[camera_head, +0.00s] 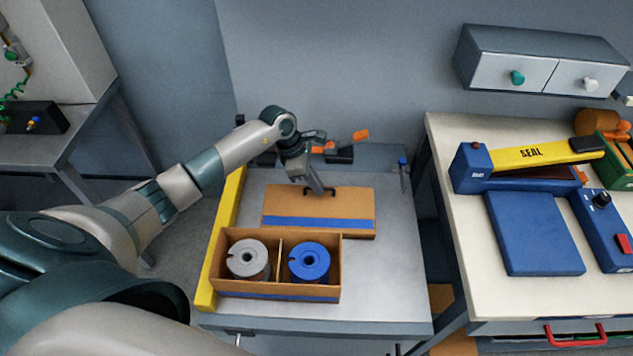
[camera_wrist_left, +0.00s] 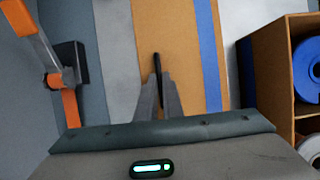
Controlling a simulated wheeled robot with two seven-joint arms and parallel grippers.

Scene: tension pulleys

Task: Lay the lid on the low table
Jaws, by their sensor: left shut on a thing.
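The lid is a flat brown board (camera_head: 348,205) with a blue stripe along its near edge and a dark handle on top. It is over the low table (camera_head: 385,275), just behind the open box; I cannot tell whether it touches the tabletop. My left gripper (camera_head: 320,191) is shut on the lid's handle from above. In the left wrist view the fingers (camera_wrist_left: 158,88) close on the dark handle, with the brown lid (camera_wrist_left: 178,30) beneath them. The box (camera_head: 225,285) has two compartments, a grey spool (camera_head: 235,262) in the left and a blue spool (camera_head: 318,262) in the right.
A yellow bar (camera_head: 223,240) runs along the table's left edge. An orange-handled clamp (camera_head: 357,138) stands at the back, and a small blue-topped post (camera_head: 402,165) at the back right. The white bench (camera_head: 480,275) with a yellow-armed sealer (camera_head: 530,155) is to the right.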

